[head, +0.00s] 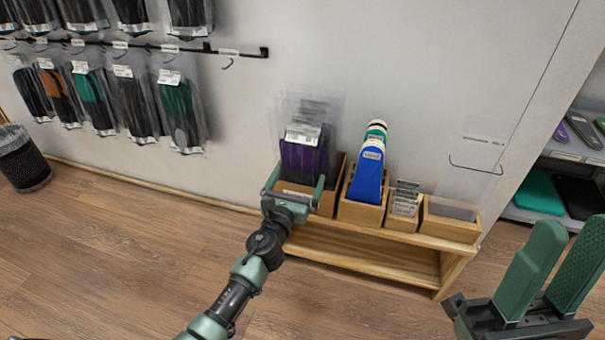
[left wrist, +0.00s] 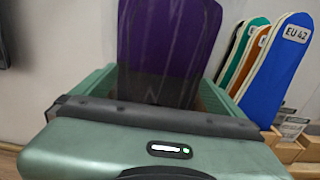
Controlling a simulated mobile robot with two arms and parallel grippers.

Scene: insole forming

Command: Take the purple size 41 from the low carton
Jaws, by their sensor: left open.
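Purple insoles in clear packs with white labels (head: 300,158) stand upright in a low wooden carton (head: 334,198) at the left end of a wooden bench; the size print is too small to read. My left gripper (head: 295,185) is open in front of that carton, its fingers spread on either side of the purple pack. In the left wrist view, the purple insole (left wrist: 168,45) rises between the two green fingers; I cannot tell whether they touch it. Its lower end is hidden behind the gripper body. My right gripper (head: 572,240) is open and empty at the lower right, away from the bench.
Blue, green and other insoles (head: 369,170) stand in the adjacent carton; the blue one reads EU 42. Smaller boxes (head: 404,205) follow to the right on the bench (head: 360,258). Packs (head: 130,105) hang on wall hooks, a black bin (head: 22,158) stands left, and shelves (head: 545,215) stand right.

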